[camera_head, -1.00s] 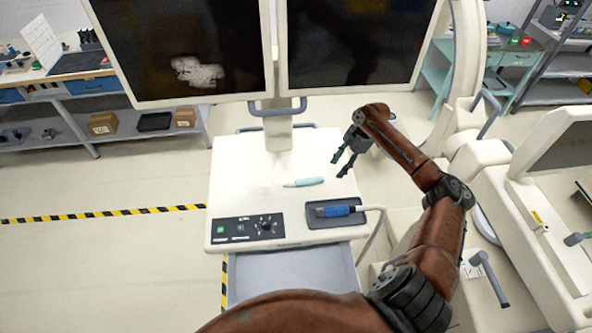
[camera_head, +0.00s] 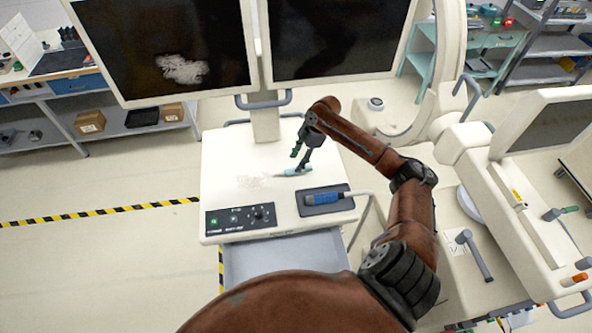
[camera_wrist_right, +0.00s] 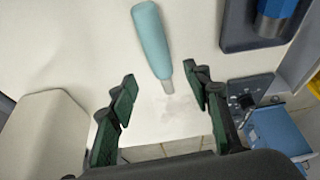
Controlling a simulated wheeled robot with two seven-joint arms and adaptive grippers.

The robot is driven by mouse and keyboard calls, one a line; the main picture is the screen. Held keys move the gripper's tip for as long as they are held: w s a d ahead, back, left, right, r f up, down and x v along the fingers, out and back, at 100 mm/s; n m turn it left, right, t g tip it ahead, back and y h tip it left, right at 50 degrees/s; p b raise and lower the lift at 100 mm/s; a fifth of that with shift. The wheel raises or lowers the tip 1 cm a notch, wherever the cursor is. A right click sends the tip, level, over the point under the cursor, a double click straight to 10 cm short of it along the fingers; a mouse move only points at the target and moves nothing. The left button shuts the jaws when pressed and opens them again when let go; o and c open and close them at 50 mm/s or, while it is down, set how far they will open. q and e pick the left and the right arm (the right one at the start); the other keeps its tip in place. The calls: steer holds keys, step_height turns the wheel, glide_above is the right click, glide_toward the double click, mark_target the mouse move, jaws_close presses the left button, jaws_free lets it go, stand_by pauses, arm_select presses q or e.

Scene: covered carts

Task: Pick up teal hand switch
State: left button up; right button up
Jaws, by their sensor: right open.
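The teal hand switch (camera_head: 297,171) lies on the white cart top (camera_head: 225,165), partly behind my right gripper in the head view. In the right wrist view the teal hand switch (camera_wrist_right: 152,40) shows as a teal body with a narrower pale tip pointing toward the gripper. My right gripper (camera_head: 298,161) is above the cart at the switch. In the right wrist view the right gripper (camera_wrist_right: 161,88) is open, with a green-padded finger on either side of the switch's tip line and nothing held. My left gripper is not in view.
A blue-handled device (camera_head: 323,198) rests in a dark tray (camera_head: 346,205) at the cart's right front. A control panel (camera_head: 240,219) is at the front left. Two large monitors (camera_head: 165,45) stand behind the cart top. The cart's left side is clear.

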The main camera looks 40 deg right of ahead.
mark_target(293, 169)
steer(key=x, duration=0.4)
steer(key=shift+s+p, duration=0.1)
steer(key=shift+p, duration=0.2)
steer(key=shift+a+f, duration=0.1)
steer(key=shift+f, duration=0.25)
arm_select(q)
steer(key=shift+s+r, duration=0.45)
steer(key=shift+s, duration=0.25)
arm_select(e)
steer(key=shift+f, duration=0.2)
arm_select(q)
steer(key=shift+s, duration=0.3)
arm_select(e)
jaws_close()
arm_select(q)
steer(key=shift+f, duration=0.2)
arm_select(e)
steer(key=shift+r, duration=0.1)
